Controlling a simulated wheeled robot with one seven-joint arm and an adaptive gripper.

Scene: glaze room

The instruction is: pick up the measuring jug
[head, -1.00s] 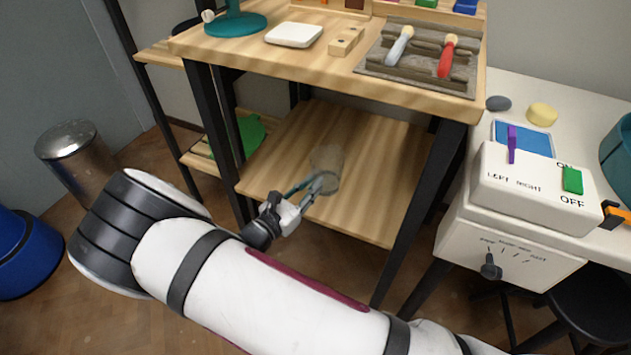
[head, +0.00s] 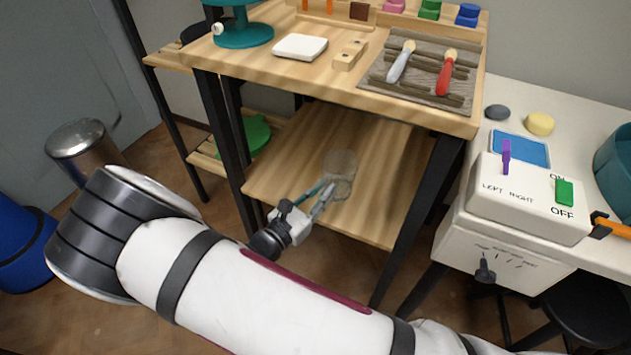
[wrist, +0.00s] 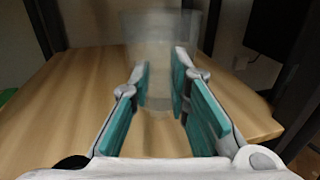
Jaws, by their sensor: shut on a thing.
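The measuring jug (head: 341,162) is clear and see-through, so its outline is faint. It is over the lower wooden shelf (head: 285,180) of the workbench, and I cannot tell whether its base touches the board. My gripper (head: 329,191) reaches in from the front left with its teal-padded fingers shut on the jug. In the wrist view the jug (wrist: 160,45) appears upright and blurred, between and beyond the two fingers (wrist: 162,78). Its lower part is hard to make out.
The bench top (head: 330,85) overhangs the shelf, with dark legs (head: 420,215) at its corners. On top are a white tile (head: 300,47), a wooden block (head: 350,54) and a tool tray (head: 378,84). A white control box (head: 530,205) stands right.

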